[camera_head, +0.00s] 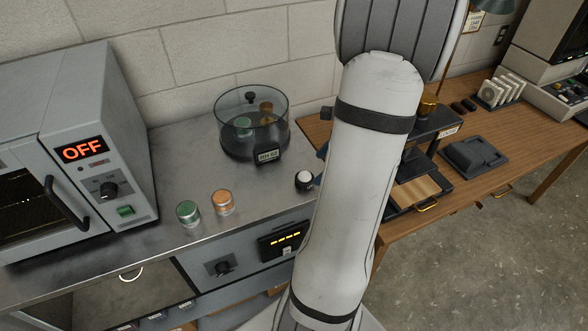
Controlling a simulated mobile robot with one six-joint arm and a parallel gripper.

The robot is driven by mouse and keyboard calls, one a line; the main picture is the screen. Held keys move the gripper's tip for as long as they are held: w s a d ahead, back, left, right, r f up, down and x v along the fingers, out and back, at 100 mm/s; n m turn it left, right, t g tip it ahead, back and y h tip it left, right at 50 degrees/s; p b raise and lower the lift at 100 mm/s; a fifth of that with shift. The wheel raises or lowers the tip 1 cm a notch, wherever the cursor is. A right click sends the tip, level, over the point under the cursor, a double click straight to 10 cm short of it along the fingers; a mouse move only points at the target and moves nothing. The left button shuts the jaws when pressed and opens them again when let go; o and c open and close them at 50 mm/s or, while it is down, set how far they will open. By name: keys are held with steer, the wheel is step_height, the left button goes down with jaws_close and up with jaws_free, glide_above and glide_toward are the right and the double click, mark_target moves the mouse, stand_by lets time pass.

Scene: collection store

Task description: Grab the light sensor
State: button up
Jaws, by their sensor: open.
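A small dark round device with a white dome (304,180), which looks like the light sensor, sits on the metal counter (170,185) near its right end. It is upright, close to the left side of my raised arm. My arm crosses the middle of the view and hides what lies behind it. My gripper cannot be made out; small bluish parts at the arm's left edge are too hidden to identify.
Green-topped (187,213) and orange-topped (223,202) tins stand left of the sensor. A clear lidded round container (251,125) stands behind. An oven (75,150) reading OFF is at left. A wooden table (530,120) with equipment is at right.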

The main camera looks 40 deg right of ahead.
mark_target(308, 173)
steer(key=shift+d+f+m, duration=0.2)
steer(key=shift+f+m, duration=0.05)
steer(key=shift+m, duration=0.05)
steer(key=x, duration=0.5)
steer(key=w+x, duration=0.1)
steer(key=x, duration=0.1)
steer(key=shift+a+r, duration=0.1)
steer(key=shift+a, duration=0.05)
steer(key=c, duration=1.1)
steer(key=shift+o, duration=0.2)
